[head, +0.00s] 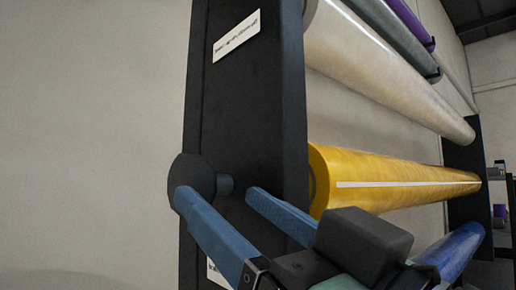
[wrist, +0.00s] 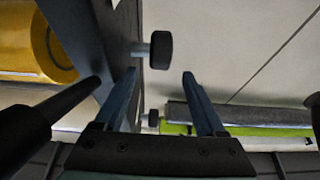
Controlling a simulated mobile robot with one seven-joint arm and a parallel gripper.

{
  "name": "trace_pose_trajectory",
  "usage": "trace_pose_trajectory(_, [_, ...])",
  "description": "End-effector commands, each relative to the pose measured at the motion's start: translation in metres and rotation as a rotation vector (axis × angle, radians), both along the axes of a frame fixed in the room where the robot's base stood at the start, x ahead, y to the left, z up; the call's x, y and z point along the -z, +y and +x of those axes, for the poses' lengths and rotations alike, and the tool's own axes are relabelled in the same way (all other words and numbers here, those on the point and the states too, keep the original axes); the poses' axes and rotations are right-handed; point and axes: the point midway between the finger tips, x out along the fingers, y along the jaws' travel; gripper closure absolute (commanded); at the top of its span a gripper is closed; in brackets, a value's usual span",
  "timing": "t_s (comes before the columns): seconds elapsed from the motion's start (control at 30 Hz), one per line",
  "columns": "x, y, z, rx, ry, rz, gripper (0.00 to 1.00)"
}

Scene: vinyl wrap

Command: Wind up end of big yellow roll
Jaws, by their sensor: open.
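The big yellow roll (head: 400,180) lies across the black rack, with a pale strip running along its length. Its near end shows at the upper left of the wrist view (wrist: 38,38). A black round knob (head: 190,173) on a short blue-grey shaft (head: 225,185) sticks out of the rack post's outer face, level with the yellow roll; the wrist view shows a knob too (wrist: 160,50). My gripper (head: 218,191) is open and empty. In the head view its left fingertip overlaps the knob's lower part. In the wrist view the knob appears beyond and between the fingertips; contact cannot be told.
The black rack post (head: 240,110) stands close beside my gripper. A clear-looking roll (head: 385,70) is above and a blue roll (head: 455,250) below the yellow one. Another small knob (wrist: 153,120) sits lower.

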Motion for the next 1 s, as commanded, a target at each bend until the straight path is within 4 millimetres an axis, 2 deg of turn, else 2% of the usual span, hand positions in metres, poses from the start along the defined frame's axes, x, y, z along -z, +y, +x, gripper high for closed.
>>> trace_pose_trajectory(0.03, [-0.012, 0.009, 0.008, -0.004, 0.003, -0.001, 0.28])
trace_pose_trajectory(0.1, [-0.018, 0.019, 0.018, -0.004, 0.003, -0.001, 0.28])
trace_pose_trajectory(0.4, [-0.034, 0.051, 0.051, -0.002, 0.002, 0.0, 0.28])
trace_pose_trajectory(0.6, [-0.035, 0.059, 0.059, 0.0, 0.0, 0.0, 0.28])
trace_pose_trajectory(0.87, [-0.035, 0.059, 0.059, 0.0, 0.0, 0.0, 0.28])
trace_pose_trajectory(1.0, [-0.035, 0.059, 0.059, 0.001, 0.0, 0.0, 0.49])
